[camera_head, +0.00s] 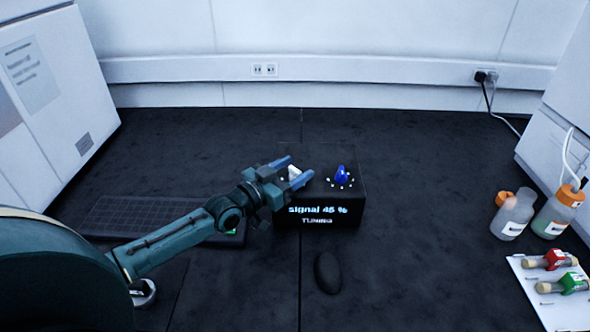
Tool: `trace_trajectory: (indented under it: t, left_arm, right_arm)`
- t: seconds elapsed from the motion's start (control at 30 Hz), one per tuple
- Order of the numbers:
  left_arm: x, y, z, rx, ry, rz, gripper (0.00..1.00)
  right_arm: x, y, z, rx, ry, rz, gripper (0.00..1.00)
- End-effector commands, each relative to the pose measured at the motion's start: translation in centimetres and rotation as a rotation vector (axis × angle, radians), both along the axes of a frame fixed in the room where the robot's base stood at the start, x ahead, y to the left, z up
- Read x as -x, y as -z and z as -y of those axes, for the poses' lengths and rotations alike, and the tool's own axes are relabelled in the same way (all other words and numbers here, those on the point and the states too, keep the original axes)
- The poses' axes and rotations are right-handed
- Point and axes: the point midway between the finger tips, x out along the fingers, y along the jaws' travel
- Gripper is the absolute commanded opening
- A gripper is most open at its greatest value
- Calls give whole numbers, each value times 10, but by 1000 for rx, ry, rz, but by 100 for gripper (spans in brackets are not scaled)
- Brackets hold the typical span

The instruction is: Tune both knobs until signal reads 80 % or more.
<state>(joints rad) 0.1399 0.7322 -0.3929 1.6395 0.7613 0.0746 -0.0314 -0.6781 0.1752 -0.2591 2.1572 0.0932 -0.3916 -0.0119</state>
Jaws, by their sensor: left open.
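A black box (343,216) stands mid-bench, its front display reading "signal 45 %" with "TUNING" below. On its top are a white knob (294,172) at the left and a blue knob (342,174) at the right, with white dots around the blue one. My left gripper (296,172) comes in from the left, open, with its two blue-grey fingers at the white knob, one on the far side and one on the near side. I cannot tell whether the fingers touch it. The fingers partly hide the white knob's surroundings. My right gripper is not in view.
A keyboard (128,214) lies left of the box, partly under my left arm. A black mouse (327,272) lies in front. Two orange-capped bottles (513,216) and a white tray (532,289) with red and green capped vials are at the right. White cabinets flank the bench.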

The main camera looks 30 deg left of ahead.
Motion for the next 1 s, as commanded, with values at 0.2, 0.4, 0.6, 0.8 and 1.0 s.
trace_trajectory:
  t: [0.2, 0.4, 0.6, 0.8, 1.0]
  left_arm:
    - [-8, 0, 3, 0, 0, -1, 56]
    - [-8, 0, 3, 0, 0, -1, 56]
    - [-8, 0, 3, 0, 0, -1, 42]
    - [-8, 0, 3, 0, 0, -1, 25]
    - [-8, 0, 3, 0, 0, -1, 12]
  right_arm:
    - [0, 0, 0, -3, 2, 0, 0]
    - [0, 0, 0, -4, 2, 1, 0]
    - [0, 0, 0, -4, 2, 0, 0]
    - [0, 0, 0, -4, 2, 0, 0]
    - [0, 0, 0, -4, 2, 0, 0]
